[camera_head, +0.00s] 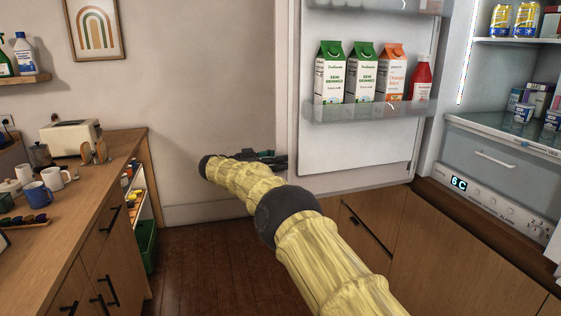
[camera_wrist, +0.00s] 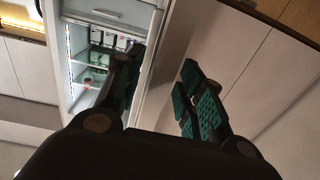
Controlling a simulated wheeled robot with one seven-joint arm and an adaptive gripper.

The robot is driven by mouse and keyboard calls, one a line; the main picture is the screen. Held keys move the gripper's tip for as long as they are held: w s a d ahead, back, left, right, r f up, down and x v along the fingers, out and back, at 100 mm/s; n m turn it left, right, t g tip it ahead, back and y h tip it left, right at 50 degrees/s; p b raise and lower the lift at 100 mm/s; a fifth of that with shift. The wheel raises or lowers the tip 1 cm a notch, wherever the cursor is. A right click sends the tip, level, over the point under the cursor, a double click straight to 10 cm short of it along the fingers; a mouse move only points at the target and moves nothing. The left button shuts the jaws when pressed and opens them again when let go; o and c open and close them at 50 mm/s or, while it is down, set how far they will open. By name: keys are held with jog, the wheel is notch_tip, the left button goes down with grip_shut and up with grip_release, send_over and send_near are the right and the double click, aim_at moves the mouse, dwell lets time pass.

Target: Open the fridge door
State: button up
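The fridge door (camera_head: 345,145) stands wide open in the head view, its inner face toward me. It also shows in the wrist view (camera_wrist: 168,55) as a pale edge running between my fingers. The lit fridge interior (camera_head: 505,85) is exposed at the right, and it shows at the left of the wrist view (camera_wrist: 95,60). My gripper (camera_head: 268,157) is at the door's free left edge, at its lower part. In the wrist view my gripper (camera_wrist: 162,66) has its two fingers apart, one on each side of the door edge. Whether either finger touches the door is unclear.
A door shelf (camera_head: 375,108) holds cartons and a red bottle. A wooden counter (camera_head: 75,190) with a toaster (camera_head: 70,137) and mugs stands at the left. Wooden cabinets (camera_head: 430,240) are below the fridge. The floor (camera_head: 205,265) between is clear.

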notch_tip(320, 180, up, 10)
jog(key=shift+f, duration=0.1)
dwell(0.4)
